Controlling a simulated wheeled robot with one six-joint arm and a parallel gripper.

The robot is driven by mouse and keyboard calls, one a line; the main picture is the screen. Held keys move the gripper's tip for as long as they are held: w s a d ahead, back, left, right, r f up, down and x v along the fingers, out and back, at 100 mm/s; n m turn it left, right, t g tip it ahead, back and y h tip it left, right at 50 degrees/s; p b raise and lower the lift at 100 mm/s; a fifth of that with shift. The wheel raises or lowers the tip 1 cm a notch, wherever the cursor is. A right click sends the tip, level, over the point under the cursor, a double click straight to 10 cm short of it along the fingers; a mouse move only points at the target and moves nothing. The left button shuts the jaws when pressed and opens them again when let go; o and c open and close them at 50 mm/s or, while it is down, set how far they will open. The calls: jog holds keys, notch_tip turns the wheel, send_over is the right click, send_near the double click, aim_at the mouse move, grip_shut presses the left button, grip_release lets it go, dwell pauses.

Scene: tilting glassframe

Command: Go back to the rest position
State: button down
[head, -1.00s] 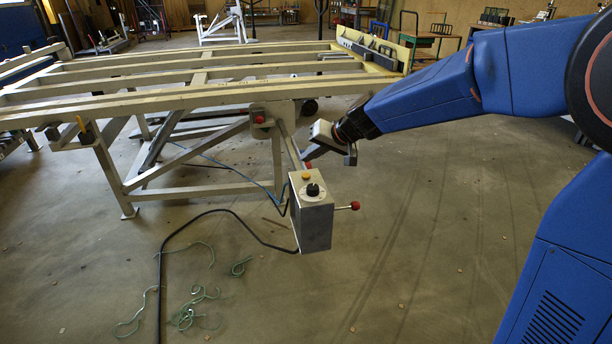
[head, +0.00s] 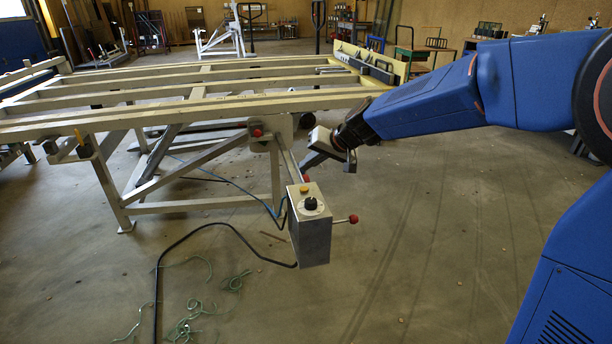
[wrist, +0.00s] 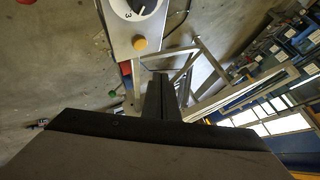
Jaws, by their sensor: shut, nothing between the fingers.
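My gripper (head: 308,163) is at the end of my blue arm, just above and behind the control box in the head view. Its fingers also show in the wrist view (wrist: 160,92), together and empty. The control box (head: 311,235) is grey metal, with a black knob (head: 311,204), a yellow button (head: 304,189) and a red-knobbed lever at its right side (head: 352,219). In the wrist view, the box top (wrist: 128,40) shows the dial and yellow button close beside the fingers. I cannot tell whether a fingertip touches the box or its support arm.
The tilting frame (head: 190,107), with pale beams and legs, fills the left and middle. A red button (head: 257,132) is on its near side. A black cable (head: 200,228) and green string (head: 190,320) lie on the floor. The floor at right centre is clear (head: 430,220).

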jog(key=s+d+r+h, duration=0.2)
jog(key=s+d+r, duration=0.1)
jog(key=s+d, duration=1.3)
jog(key=s+d+f+h, duration=0.2)
jog(key=s+d, duration=0.5)
jog(key=s, duration=0.4)
jog(key=s+d+f+m+h, duration=0.1)
jog(key=s+d+f+h, duration=0.2)
jog(key=s+d, duration=0.5)
jog(key=s+f, duration=0.1)
jog(key=s, duration=0.2)
jog(key=shift+s+d+f+g, duration=0.15)
jog(key=shift+s+f+g, duration=0.05)
jog(key=shift+s+g, duration=0.2)
